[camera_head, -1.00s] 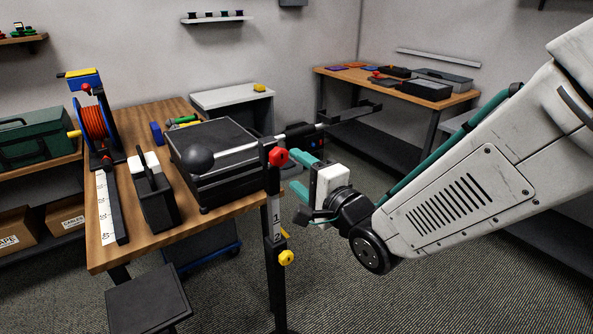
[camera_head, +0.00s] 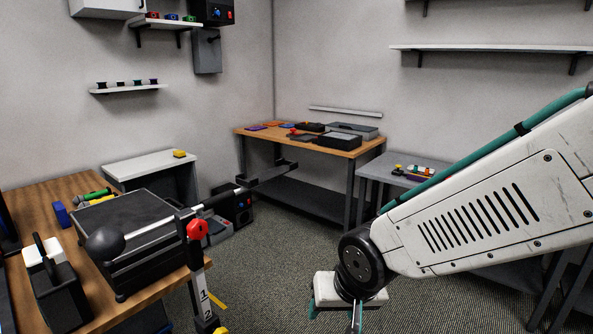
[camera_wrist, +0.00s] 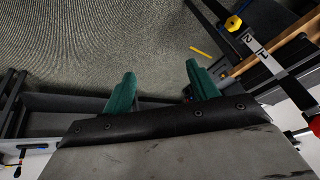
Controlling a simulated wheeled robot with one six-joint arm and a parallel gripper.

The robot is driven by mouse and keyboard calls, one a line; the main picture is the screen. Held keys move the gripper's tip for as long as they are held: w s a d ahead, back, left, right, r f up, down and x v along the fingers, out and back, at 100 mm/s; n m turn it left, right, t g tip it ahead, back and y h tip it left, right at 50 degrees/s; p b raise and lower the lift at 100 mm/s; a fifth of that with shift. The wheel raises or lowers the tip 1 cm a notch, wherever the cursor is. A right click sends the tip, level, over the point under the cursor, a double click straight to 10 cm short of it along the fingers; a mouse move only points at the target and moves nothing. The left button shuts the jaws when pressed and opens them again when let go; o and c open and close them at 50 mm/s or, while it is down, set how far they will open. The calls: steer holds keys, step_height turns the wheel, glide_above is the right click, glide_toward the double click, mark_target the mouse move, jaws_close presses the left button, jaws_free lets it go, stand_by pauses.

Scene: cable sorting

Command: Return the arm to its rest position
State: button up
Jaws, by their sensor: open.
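My gripper (camera_wrist: 160,90) shows in the wrist view with its two green fingers spread apart and nothing between them. Grey carpet lies beyond the fingertips. In the head view my arm reaches in from the right and bends down at its wrist. The white gripper body (camera_head: 348,290) is at the bottom of that view, over the floor, and its fingers are mostly cut off or hidden there. It is apart from the wooden workbench on the left.
A wooden workbench (camera_head: 185,283) at the left bears a black box (camera_head: 140,228). A stand with a red knob (camera_head: 198,230) is at its right edge. Another wooden table (camera_head: 360,150) is at the back, a grey table (camera_head: 378,171) at the right.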

steer(key=s+d+r+g+h, duration=0.1)
steer(key=s+d+r, duration=0.4)
steer(key=s+d, duration=0.3)
steer(key=s+d+r+m+g+h, duration=0.1)
steer(key=s+d+r+g, duration=0.1)
steer(key=s+d+r, duration=0.4)
steer(key=shift+s+d+r, duration=0.2)
steer(key=shift+s+d, duration=0.95)
steer(key=shift+d, duration=1.75)
